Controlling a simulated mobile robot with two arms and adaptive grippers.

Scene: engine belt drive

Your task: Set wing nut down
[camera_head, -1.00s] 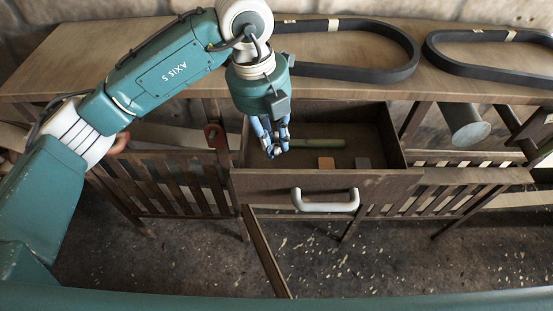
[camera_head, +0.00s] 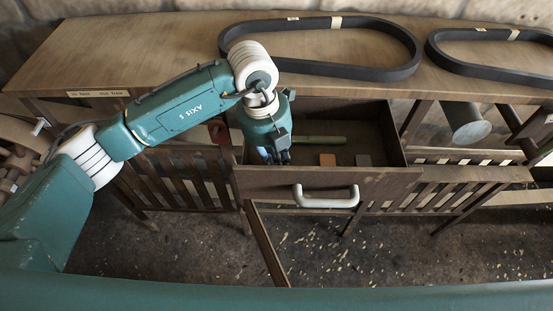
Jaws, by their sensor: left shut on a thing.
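My left gripper (camera_head: 277,158) reaches down into the left part of the open drawer (camera_head: 312,184), its fingertips just behind the drawer front and partly hidden by it. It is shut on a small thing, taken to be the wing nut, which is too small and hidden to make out. I cannot tell whether it touches the drawer floor. My right gripper is not in view.
In the drawer lie a green rod-like item (camera_head: 320,141), an orange block (camera_head: 327,160) and a grey block (camera_head: 363,160). The drawer has a pale handle (camera_head: 326,199). Two black belts (camera_head: 400,69) (camera_head: 490,72) lie on the bench top (camera_head: 150,50).

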